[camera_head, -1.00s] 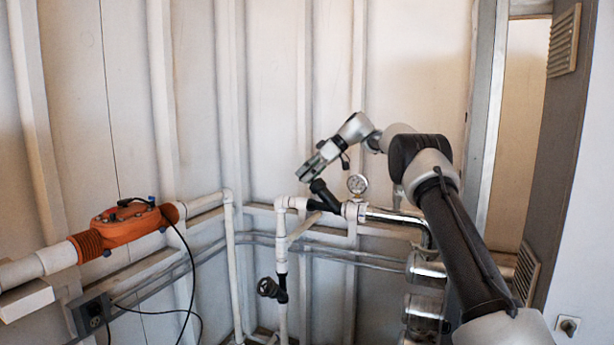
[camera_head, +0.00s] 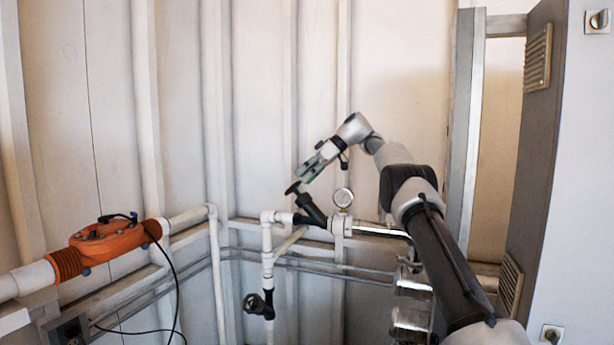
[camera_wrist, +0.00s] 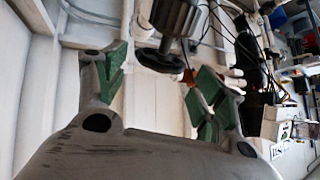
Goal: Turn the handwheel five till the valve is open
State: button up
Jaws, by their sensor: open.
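In the head view, a dark handwheel (camera_head: 292,188) sits on the upper end of a tilted black valve body (camera_head: 311,209), fixed to the pipe beside a gauge. My gripper (camera_head: 305,177) is just above and to the right of this wheel, pointing down and left. In the wrist view, the open green-padded fingers of my gripper (camera_wrist: 160,78) spread left and right. The dark wheel (camera_wrist: 160,61) and its valve body (camera_wrist: 176,16) show between and beyond the fingertips. No grip on the wheel is visible. No number shows, nor can I tell the valve's state.
A second dark handwheel (camera_head: 258,304) is lower on the vertical white pipe. A round gauge (camera_head: 343,197) stands close right of the valve. An orange unit (camera_head: 106,242) with a black cable is at left. Shiny cylinders (camera_head: 411,281) lie below my arm.

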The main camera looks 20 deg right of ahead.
jog(key=shift+s+d+r, duration=0.15)
jog(key=shift+d+r, duration=0.15)
jog(key=shift+d, duration=0.1)
